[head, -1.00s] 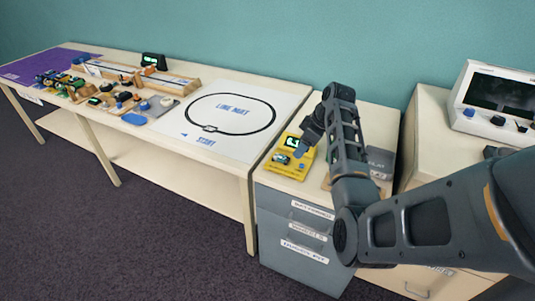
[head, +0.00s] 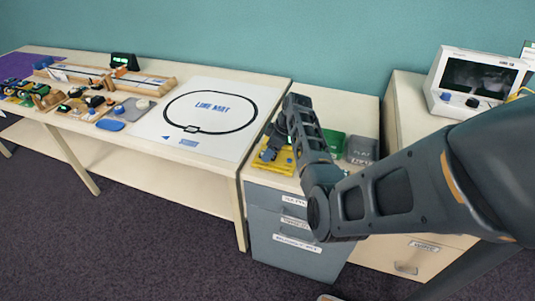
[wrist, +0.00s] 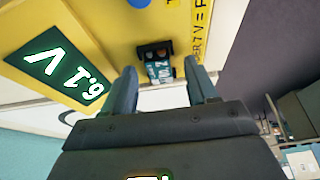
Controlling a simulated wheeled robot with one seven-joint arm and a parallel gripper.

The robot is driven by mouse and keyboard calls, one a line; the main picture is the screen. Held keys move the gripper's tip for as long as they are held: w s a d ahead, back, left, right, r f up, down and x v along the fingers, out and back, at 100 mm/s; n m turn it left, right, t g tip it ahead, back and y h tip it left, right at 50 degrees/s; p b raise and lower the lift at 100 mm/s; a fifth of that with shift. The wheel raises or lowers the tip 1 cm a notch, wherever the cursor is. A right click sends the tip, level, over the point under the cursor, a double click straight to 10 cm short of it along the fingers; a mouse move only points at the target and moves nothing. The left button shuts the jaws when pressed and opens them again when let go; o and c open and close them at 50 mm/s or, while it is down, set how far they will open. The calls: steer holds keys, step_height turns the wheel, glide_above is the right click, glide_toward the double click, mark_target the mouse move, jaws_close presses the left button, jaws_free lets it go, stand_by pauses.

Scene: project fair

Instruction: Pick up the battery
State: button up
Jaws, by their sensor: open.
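The battery (wrist: 160,70) is a small dark block with a teal and white label and two round terminals. It sits at a dark holder on a yellow tester (wrist: 105,22). The tester's green display (wrist: 58,68) reads 6.1 V. My gripper (wrist: 163,84) is open, its two fingers either side of the battery in the picture, with nothing held. In the head view the tester (head: 270,166) lies on the drawer cabinet, and my gripper (head: 278,145) is over it. My arm hides the battery there.
A green box (head: 333,143) and a grey box (head: 361,149) stand right of my arm on the cabinet. The line mat (head: 215,118) lies on the long table to the left. A bench instrument (head: 473,83) stands at the right.

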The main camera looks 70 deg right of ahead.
steer(key=shift+f, duration=0.1)
jaws_close()
stand_by(0.5)
steer(key=shift+r, duration=0.6)
step_height(320, 180, up, 3)
steer(key=shift+f+b, duration=0.1)
steer(key=shift+b, duration=0.25)
steer(key=s+d+r+b, duration=0.1)
steer(key=s+d+r, duration=0.1)
steer(key=s+r, duration=0.5)
steer(key=s, duration=0.4)
steer(key=shift+d, duration=0.4)
